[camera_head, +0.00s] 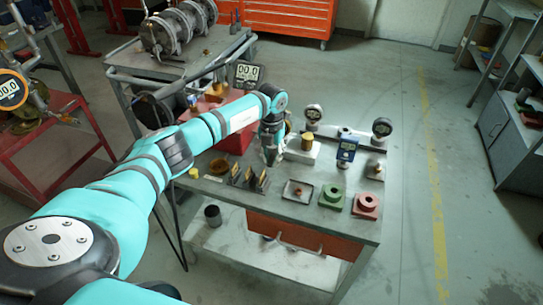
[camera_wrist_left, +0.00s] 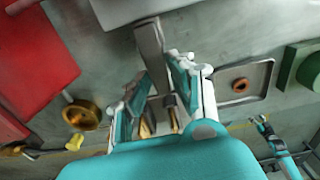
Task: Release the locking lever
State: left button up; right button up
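My left gripper (camera_head: 270,153) hangs over the middle of the workbench, pointing down. In the left wrist view its two fingers (camera_wrist_left: 163,100) stand apart, so it looks open. A grey bar (camera_wrist_left: 150,45), which may be the locking lever, reaches down between them from beside a pale block (camera_wrist_left: 120,8). I cannot tell whether the fingers touch it. In the head view the gripper hides this spot; the white block with a yellow cap (camera_head: 303,147) is just right of it.
A red box (camera_wrist_left: 35,60) lies left of the gripper. Floor at right is clear.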

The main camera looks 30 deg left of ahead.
aim_at(271, 160)
pick_arm(q)
jog(key=o, duration=0.3)
jog(key=shift+r, duration=0.1)
notch_tip(271, 160, up, 12)
jog(key=shift+f, duration=0.1)
dwell(0.4)
dwell(0.3)
